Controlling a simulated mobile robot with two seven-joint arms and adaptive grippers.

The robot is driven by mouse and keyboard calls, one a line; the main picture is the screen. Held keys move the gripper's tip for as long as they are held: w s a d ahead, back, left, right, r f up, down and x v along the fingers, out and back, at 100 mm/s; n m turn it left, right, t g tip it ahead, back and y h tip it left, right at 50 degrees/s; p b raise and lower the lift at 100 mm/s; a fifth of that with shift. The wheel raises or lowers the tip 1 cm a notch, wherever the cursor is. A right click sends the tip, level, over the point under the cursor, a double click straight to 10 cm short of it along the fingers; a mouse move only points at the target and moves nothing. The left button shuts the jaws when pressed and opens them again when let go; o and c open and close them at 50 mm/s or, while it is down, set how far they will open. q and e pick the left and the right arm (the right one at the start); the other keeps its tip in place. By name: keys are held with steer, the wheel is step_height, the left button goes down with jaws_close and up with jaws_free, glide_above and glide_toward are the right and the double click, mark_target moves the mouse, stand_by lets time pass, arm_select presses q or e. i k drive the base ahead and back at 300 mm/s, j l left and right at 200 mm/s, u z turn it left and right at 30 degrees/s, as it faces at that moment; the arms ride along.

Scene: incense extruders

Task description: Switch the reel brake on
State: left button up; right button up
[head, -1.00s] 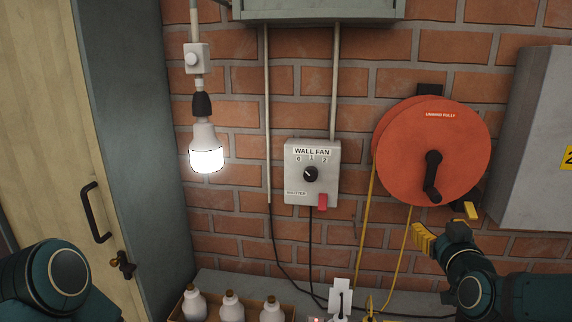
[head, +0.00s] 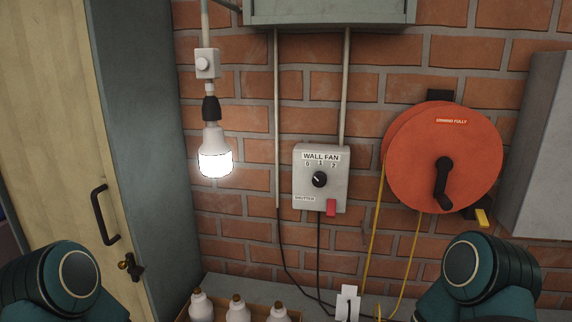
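The orange cable reel (head: 415,170) hangs on the brick wall at the right of the head view. It has a black crank (head: 443,184) on its face and a label reading "UNWIND FULLY". A small yellow-tipped black lever (head: 482,217) sticks out at the reel's lower right; it may be the brake. A yellow cable (head: 372,240) hangs down from the reel. Both of my arms show at the bottom of the view, left and right, but neither gripper's fingers are in view. Nothing of mine touches the reel or the lever.
A wall fan box (head: 320,178) with a knob and red switch is left of the reel. A lit bulb (head: 214,158) hangs farther left. A grey cabinet (head: 545,150) stands right of the reel. Several white bottles (head: 237,310) stand below.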

mark_target(483, 222)
steer(key=z, duration=1.35)
